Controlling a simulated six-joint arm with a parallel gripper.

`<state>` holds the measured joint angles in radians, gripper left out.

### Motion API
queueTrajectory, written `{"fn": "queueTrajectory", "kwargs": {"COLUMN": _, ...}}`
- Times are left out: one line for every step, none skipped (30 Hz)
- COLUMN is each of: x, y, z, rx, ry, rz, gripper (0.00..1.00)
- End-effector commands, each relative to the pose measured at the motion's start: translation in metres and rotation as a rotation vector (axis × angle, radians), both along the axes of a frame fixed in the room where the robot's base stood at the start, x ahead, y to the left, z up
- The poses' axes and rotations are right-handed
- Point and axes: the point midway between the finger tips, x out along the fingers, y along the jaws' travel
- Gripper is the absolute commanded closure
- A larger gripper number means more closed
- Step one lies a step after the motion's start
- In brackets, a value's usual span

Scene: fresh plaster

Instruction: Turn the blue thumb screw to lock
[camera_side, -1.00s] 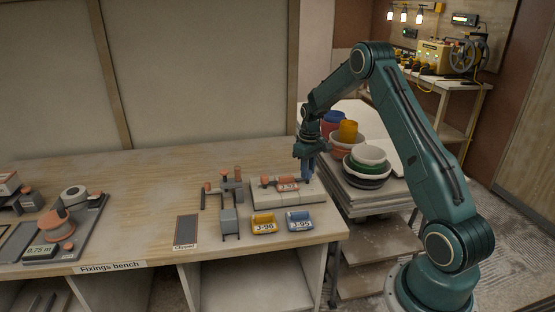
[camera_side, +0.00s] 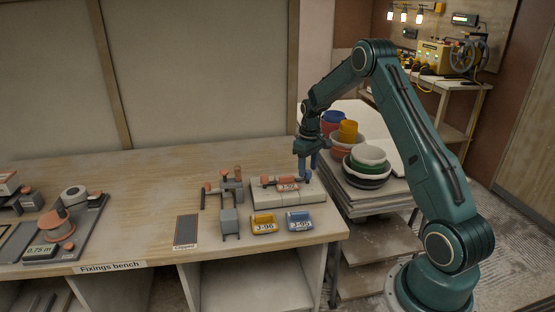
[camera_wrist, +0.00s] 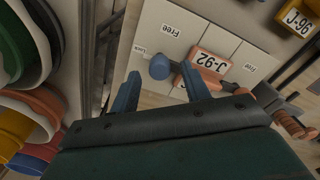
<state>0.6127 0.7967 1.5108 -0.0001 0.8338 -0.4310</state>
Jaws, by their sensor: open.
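The blue thumb screw (camera_wrist: 159,68) shows in the wrist view as a rounded blue knob on a pale block (camera_wrist: 146,32). The block carries "Free" and "Lock" labels, with the small "Lock" label just left of the knob. An orange J-92 tag (camera_wrist: 187,77) is right of the screw. My gripper (camera_wrist: 160,73) is open, its two blue fingers apart with the knob between their tips in the picture; I cannot tell whether they touch it. In the side view my gripper (camera_side: 309,173) is above the right end of the block (camera_side: 263,196).
A grey clamp-like fixture (camera_side: 229,205) stands left. Stacked bowls (camera_side: 368,166) are close on the right.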

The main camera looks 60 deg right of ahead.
Motion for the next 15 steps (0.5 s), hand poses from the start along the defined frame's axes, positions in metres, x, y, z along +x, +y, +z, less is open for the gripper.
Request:
{"fn": "queueTrajectory", "kwargs": {"x": 0.001, "y": 0.000, "z": 0.006, "rx": -0.002, "ry": -0.003, "rz": 0.000, "gripper": 0.53}}
{"fn": "queueTrajectory", "kwargs": {"x": 0.001, "y": 0.000, "z": 0.009, "rx": -0.002, "ry": -0.003, "rz": 0.000, "gripper": 0.53}}
{"fn": "queueTrajectory", "kwargs": {"x": 0.000, "y": 0.000, "z": 0.014, "rx": -0.002, "ry": -0.003, "rz": 0.000, "gripper": 0.53}}
{"fn": "queueTrajectory", "kwargs": {"x": 0.000, "y": 0.000, "z": 0.018, "rx": -0.002, "ry": -0.003, "rz": 0.000, "gripper": 0.53}}
{"fn": "queueTrajectory", "kwargs": {"x": 0.000, "y": 0.000, "z": 0.022, "rx": -0.003, "ry": -0.004, "rz": 0.000, "gripper": 0.53}}
{"fn": "queueTrajectory", "kwargs": {"x": 0.001, "y": 0.000, "z": 0.028, "rx": -0.003, "ry": -0.004, "rz": 0.000, "gripper": 0.53}}
{"fn": "queueTrajectory", "kwargs": {"x": 0.001, "y": 0.000, "z": 0.033, "rx": -0.003, "ry": -0.003, "rz": 0.000, "gripper": 0.53}}
{"fn": "queueTrajectory", "kwargs": {"x": 0.001, "y": 0.000, "z": 0.038, "rx": -0.003, "ry": -0.005, "rz": 0.000, "gripper": 0.53}}
{"fn": "queueTrajectory", "kwargs": {"x": 0.001, "y": 0.000, "z": 0.045, "rx": -0.003, "ry": -0.005, "rz": 0.000, "gripper": 0.53}}
{"fn": "queueTrajectory", "kwargs": {"x": 0.001, "y": 0.000, "z": 0.050, "rx": -0.003, "ry": -0.005, "rz": 0.000, "gripper": 0.53}}
{"fn": "queueTrajectory", "kwargs": {"x": 0.001, "y": -0.001, "z": 0.055, "rx": -0.003, "ry": -0.005, "rz": 0.000, "gripper": 0.53}}
{"fn": "queueTrajectory", "kwargs": {"x": 0.001, "y": 0.000, "z": 0.062, "rx": -0.003, "ry": -0.005, "rz": 0.000, "gripper": 0.53}}
{"fn": "queueTrajectory", "kwargs": {"x": 0.001, "y": 0.000, "z": 0.067, "rx": -0.003, "ry": -0.005, "rz": 0.000, "gripper": 0.53}}
{"fn": "queueTrajectory", "kwargs": {"x": 0.000, "y": 0.000, "z": 0.072, "rx": -0.003, "ry": -0.004, "rz": 0.000, "gripper": 0.53}}
{"fn": "queueTrajectory", "kwargs": {"x": 0.001, "y": 0.000, "z": 0.079, "rx": -0.003, "ry": -0.006, "rz": 0.000, "gripper": 0.53}}
